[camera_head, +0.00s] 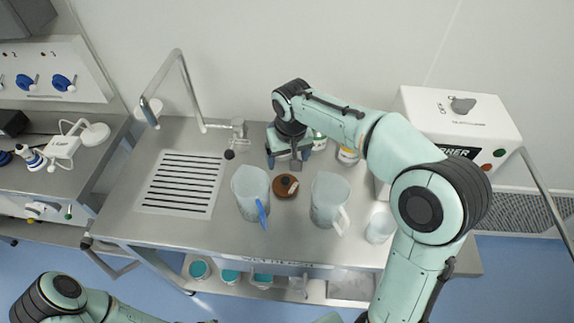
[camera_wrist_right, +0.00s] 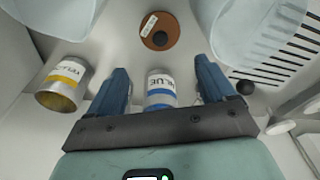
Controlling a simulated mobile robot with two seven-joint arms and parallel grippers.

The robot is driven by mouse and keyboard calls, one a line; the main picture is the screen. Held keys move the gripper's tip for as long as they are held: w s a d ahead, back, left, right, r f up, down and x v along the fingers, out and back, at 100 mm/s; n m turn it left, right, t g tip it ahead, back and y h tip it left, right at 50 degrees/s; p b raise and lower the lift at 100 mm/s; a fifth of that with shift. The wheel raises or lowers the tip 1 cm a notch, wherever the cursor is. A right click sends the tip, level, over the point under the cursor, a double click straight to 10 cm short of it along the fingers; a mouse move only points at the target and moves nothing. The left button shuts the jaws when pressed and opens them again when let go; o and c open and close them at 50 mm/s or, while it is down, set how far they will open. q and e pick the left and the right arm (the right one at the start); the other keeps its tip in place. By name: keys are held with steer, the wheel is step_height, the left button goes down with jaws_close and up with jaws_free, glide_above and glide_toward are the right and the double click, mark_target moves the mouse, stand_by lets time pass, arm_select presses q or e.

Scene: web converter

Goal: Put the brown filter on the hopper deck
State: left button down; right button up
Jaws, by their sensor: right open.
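The brown filter (camera_head: 286,185) is a small round disc with a dark centre and a pale label. It lies flat on the steel counter between two translucent pitchers, and it also shows in the right wrist view (camera_wrist_right: 160,32). My right gripper (camera_head: 290,163) is open behind the filter, apart from it. In the wrist view its blue fingers (camera_wrist_right: 161,70) are spread, with a blue-labelled jar (camera_wrist_right: 161,88) showing between them; I cannot tell whether they touch it. A white machine (camera_head: 458,122) stands at right; I cannot tell which surface is the hopper deck. My left gripper is out of view.
A pitcher with a blue handle (camera_head: 249,190) and another pitcher (camera_head: 328,198) flank the filter closely. A yellow-labelled jar (camera_wrist_right: 66,84) stands near the gripper. A slotted drain (camera_head: 180,184) and a tall tap (camera_head: 190,90) are at left.

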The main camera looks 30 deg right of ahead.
steer(key=shift+o, duration=0.8)
steer(key=shift+n, duration=0.3)
steer(key=n+g+y+b, duration=0.1)
steer(key=n+y+b, duration=0.15)
steer(key=n, duration=1.45)
glide_above(286, 179)
steer(key=shift+y, duration=0.45)
steer(key=f, duration=0.8)
steer(key=shift+s+d+f, duration=0.2)
steer(key=shift+s+d, duration=0.15)
steer(key=shift+d, duration=0.05)
steer(key=x, duration=0.5)
steer(key=shift+w+d+f, duration=0.2)
steer(key=shift+f, duration=0.15)
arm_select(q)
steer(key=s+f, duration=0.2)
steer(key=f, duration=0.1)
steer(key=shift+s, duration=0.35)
arm_select(e)
steer(key=c, duration=1)
steer(key=shift+r, duration=0.1)
